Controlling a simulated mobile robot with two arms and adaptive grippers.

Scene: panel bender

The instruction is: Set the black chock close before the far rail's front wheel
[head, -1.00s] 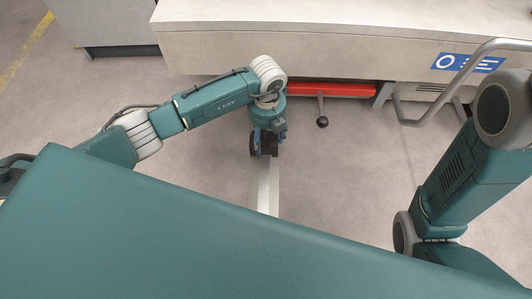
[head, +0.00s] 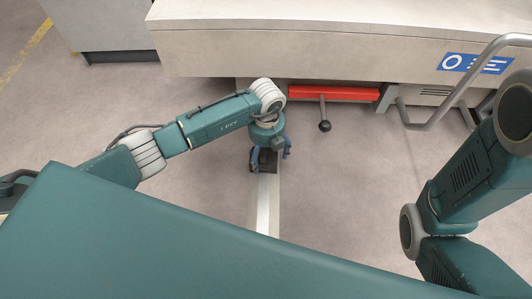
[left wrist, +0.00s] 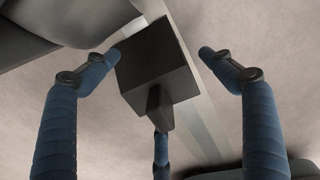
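The black chock (left wrist: 155,65) is a dark block with a narrower stem toward my left gripper. It lies over a pale metal strip on the floor, seemingly a rail (left wrist: 205,115). My left gripper (head: 270,156) is low at the strip's far end in the head view. In the left wrist view its blue fingers (left wrist: 165,75) are spread around the chock. The left fingertip is close to the block's edge; a gap shows on the right. In the head view the strip (head: 264,205) runs toward me. The gripper partly hides the chock; I cannot clearly make out the front wheel. My right gripper is out of view.
A beige machine (head: 300,55) stands across the back, with a red bar (head: 335,92) and a black-knobbed lever (head: 325,126) under it. A bent grey handrail (head: 455,95) is at the right. The floor between the strip and my right arm is clear.

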